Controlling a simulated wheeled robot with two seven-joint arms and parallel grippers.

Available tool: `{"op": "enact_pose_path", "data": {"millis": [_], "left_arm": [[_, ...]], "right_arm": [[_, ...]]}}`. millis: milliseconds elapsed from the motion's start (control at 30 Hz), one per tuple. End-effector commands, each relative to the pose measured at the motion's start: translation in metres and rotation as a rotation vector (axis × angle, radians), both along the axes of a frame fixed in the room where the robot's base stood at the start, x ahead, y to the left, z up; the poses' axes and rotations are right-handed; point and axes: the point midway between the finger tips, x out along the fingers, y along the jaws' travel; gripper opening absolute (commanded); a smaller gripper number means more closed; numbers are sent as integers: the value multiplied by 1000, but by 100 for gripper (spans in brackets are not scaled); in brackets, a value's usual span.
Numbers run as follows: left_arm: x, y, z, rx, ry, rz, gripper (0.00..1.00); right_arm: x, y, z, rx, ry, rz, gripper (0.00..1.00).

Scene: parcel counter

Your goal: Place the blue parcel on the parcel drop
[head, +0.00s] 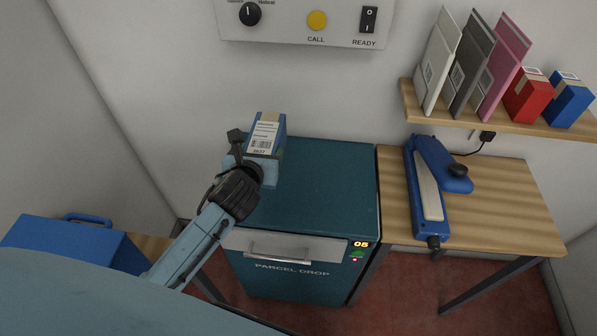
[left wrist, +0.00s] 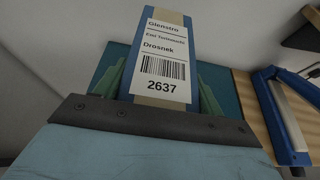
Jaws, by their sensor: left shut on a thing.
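The blue parcel (head: 266,136) has a tan stripe and a white label. My left gripper (head: 255,163) is shut on it, at the left rear part of the parcel drop top. The parcel drop (head: 325,190) is a teal cabinet with a light front handle and a lit display. In the left wrist view the parcel (left wrist: 165,55) sits between the green fingers of my left gripper (left wrist: 160,85), its label reading 2637. The parcel's underside is hidden, so I cannot tell whether it touches the top. My right gripper is not in view.
A wooden table (head: 500,200) on the right holds a blue sealer-like device (head: 430,190). A shelf (head: 500,118) above bears several envelopes, a red box (head: 528,95) and another blue box (head: 570,100). A control panel (head: 300,25) is on the wall. A blue case (head: 65,245) stands left.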

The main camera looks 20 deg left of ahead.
Motion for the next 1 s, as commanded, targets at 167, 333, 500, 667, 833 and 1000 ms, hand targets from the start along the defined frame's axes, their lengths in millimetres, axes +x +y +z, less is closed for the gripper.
{"op": "enact_pose_path", "data": {"millis": [167,333,500,667,833,1000], "left_arm": [[-2,25,-10,0,-5,25,30],[-2,26,-44,-2,-4,27,30],[-2,26,-65,-1,-7,26,30],[-2,26,-80,-1,-6,25,30],[-1,25,-102,-1,-7,25,30],[-1,26,-104,2,-10,24,30]], "right_arm": [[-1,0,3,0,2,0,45],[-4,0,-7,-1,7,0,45],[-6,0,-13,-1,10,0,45],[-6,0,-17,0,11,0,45],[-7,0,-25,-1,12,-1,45],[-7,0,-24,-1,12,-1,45]]}}
